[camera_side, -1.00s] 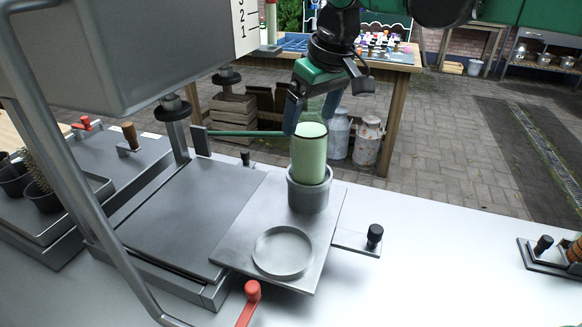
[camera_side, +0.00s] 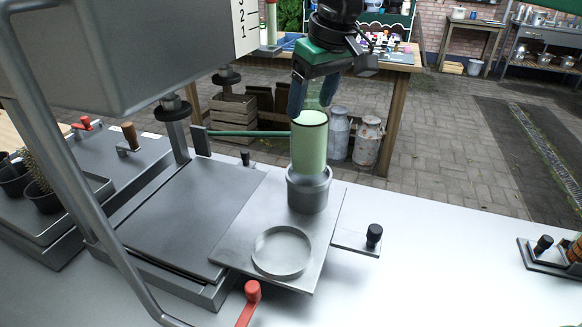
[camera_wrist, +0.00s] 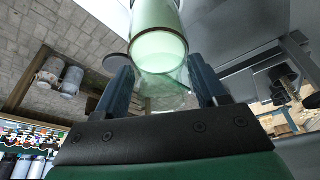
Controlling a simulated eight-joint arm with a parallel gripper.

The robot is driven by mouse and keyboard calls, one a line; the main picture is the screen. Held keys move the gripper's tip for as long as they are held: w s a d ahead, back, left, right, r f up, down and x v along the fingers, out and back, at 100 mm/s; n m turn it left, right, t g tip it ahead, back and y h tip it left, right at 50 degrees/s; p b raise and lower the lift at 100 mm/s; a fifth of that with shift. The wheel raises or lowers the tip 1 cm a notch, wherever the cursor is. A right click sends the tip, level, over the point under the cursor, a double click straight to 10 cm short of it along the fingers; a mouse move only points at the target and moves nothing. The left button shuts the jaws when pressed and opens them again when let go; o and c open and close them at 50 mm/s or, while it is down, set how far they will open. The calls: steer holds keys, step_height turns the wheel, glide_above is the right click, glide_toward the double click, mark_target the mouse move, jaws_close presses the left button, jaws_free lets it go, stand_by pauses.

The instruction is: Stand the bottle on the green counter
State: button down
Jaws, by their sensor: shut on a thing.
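The bottle (camera_side: 309,143) is clear glass with pale green contents. It stands upright, its lower end inside a round grey cup (camera_side: 308,193) on a metal plate. My gripper (camera_side: 312,97) is above the cup, shut on the bottle's upper part, with its blue fingers on either side. In the wrist view the bottle (camera_wrist: 159,50) runs up between the two fingers (camera_wrist: 160,88). The bottle's base is hidden by the cup wall. I cannot clearly make out a green counter in either view.
A shallow round ring (camera_side: 282,251) sits on the plate before the cup. A green rod (camera_side: 245,133) reaches from the left towards the bottle. A large grey housing (camera_side: 130,50) overhangs the left.

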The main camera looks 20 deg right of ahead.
steer(key=shift+r, duration=0.35)
steer(key=shift+r, duration=0.65)
step_height(320, 180, up, 4)
steer(key=shift+f, duration=0.15)
steer(key=s+d+m+h, duration=0.1)
steer(key=s+d+m, duration=0.25)
steer(key=d, duration=0.45)
steer(key=s+d+m+h, duration=0.15)
steer(key=s+d, duration=0.25)
steer(key=d, duration=0.4)
step_height(320, 180, down, 16)
steer(key=m, duration=0.1)
steer(key=shift+y, duration=0.35)
steer(key=shift+s+d+f, duration=0.1)
steer(key=shift+f, duration=0.05)
